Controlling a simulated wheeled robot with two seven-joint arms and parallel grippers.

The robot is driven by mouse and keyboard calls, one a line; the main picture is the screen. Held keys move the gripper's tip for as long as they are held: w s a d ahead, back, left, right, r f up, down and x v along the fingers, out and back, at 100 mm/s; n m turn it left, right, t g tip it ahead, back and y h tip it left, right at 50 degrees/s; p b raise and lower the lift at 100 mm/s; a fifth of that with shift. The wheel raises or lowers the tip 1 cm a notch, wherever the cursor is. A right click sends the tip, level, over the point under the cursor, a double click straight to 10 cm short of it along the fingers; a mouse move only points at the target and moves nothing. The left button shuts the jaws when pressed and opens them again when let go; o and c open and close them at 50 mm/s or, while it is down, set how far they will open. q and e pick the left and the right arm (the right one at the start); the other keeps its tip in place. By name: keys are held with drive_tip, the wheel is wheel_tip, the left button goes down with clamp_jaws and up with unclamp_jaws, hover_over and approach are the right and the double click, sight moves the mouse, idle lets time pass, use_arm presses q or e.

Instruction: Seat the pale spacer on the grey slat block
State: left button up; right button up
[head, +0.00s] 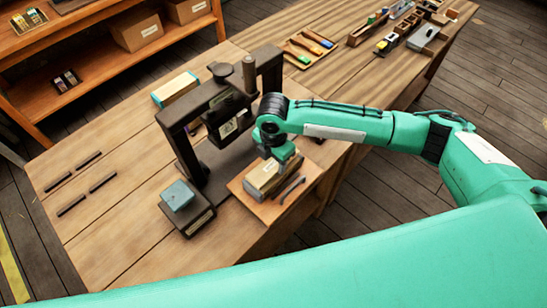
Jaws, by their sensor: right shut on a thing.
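My right gripper (273,163) points down over a wooden tray (250,197) at the front of the table. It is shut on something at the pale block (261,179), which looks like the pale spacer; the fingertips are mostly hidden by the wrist. A thin dark grey bar (292,190) lies on the tray to the right of the pale block. I cannot tell surely which piece is the grey slat block; a dark grey labelled base (188,222) with a blue-grey block (177,195) on top stands left of the tray. My left gripper is not in view.
The dark press frame (182,148) stands just behind and left of the tray. A pale, teal-edged box (176,88) sits behind it. Several dark strips (72,205) lie at the left. A tool tray (306,46) is farther back.

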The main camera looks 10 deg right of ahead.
drive_tip(key=shift+f, duration=0.7)
drive_tip(key=o, duration=1.1)
wheel_tip(320, 180, up, 7)
drive_tip(key=b, duration=0.2)
drive_tip(key=shift+f+b, duration=0.15)
drive_tip(key=shift+b, duration=0.15)
drive_tip(key=shift+r, duration=0.4)
drive_tip(key=shift+a, duration=0.1)
